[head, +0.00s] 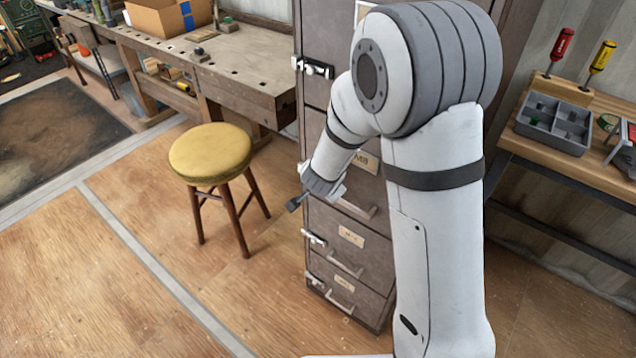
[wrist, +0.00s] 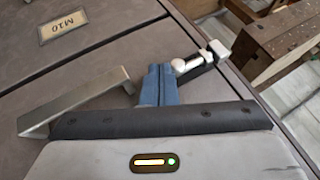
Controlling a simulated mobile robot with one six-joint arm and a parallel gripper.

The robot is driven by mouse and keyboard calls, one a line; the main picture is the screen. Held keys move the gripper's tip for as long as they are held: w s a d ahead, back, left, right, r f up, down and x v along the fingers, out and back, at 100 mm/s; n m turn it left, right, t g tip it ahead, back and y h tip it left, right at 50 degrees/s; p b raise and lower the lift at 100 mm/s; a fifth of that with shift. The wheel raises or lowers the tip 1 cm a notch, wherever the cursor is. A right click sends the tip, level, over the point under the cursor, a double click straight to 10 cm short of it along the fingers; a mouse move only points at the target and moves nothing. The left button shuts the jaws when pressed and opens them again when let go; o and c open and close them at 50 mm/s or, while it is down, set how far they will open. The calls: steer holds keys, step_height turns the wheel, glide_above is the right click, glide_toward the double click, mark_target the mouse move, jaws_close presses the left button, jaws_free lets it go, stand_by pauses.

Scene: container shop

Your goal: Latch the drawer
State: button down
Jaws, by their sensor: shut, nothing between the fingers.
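A grey metal cabinet (head: 340,262) has stacked labelled drawers with bar handles and small silver latches along its left edge. My gripper (head: 294,203) is at the left edge of a middle drawer (head: 368,185), partly hidden by my arm in the head view. In the wrist view, the blue fingers (wrist: 157,85) are shut and empty. They are close beside a silver latch (wrist: 205,62); I cannot tell whether they touch it. The drawer's handle (wrist: 75,100) lies left of the fingers, below a label (wrist: 63,27) reading M10. I cannot tell whether this drawer is fully closed.
A yellow-topped stool (head: 212,152) stands on the floor left of the cabinet. A wooden workbench (head: 245,65) with a cardboard box (head: 160,17) is behind it. On the right, a bench holds a grey divided tray (head: 553,124) and screwdrivers (head: 561,45). The front-left floor is clear.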

steer(key=shift+w+a+p, duration=0.45)
steer(key=shift+a, duration=0.2)
steer(key=shift+r, duration=0.1)
steer(key=p+v, duration=0.6)
steer(key=v, duration=0.4)
steer(key=shift+p, duration=0.35)
steer(key=shift+s+d, duration=0.1)
